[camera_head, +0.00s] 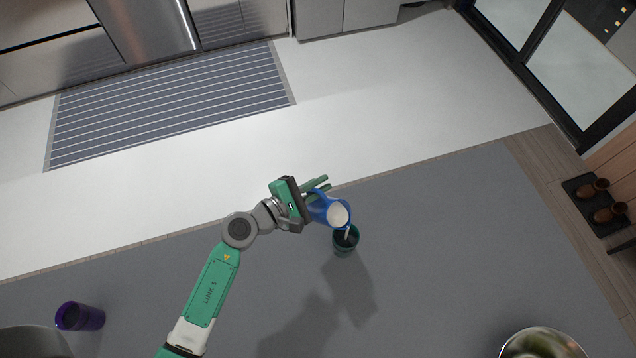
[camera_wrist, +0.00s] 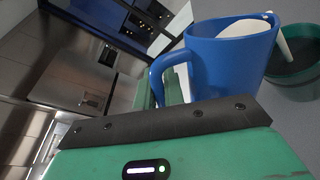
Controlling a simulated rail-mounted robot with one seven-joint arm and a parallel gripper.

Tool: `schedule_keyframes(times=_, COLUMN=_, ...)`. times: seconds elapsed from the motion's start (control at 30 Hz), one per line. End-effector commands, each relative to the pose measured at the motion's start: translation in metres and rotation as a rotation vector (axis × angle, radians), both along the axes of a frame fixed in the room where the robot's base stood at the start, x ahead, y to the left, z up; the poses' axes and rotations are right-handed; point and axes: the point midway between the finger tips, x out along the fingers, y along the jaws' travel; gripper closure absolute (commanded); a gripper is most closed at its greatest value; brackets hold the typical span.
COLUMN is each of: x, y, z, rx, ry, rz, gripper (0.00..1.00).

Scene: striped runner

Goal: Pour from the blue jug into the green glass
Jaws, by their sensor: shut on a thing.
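The blue jug (camera_head: 318,208) is in my gripper (camera_head: 318,188), held above the grey counter and tilted toward the green glass. White contents show at its mouth. In the wrist view the jug (camera_wrist: 232,62) shows its handle on the left, and the gripper fingers (camera_wrist: 172,92) are partly hidden behind the handle. The green glass (camera_head: 345,248) stands upright on the counter just below and right of the jug. A thin white stream runs from the jug's lip into the glass, and it also shows in the wrist view above the glass (camera_wrist: 296,88).
A purple cup (camera_head: 80,316) is at the lower left of the grey counter (camera_head: 450,240). A metal bowl (camera_head: 543,345) is at the lower right edge. The counter around the glass is clear. A striped runner (camera_head: 170,105) lies on the floor beyond.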

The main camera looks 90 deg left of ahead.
Motion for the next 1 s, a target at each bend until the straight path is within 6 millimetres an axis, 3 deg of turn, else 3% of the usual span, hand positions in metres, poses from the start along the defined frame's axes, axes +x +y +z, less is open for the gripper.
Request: schedule_keyframes(times=1.0, x=0.0029, y=-0.0023, z=0.0037, rx=0.063, ry=0.059, rz=0.000, gripper=1.00)
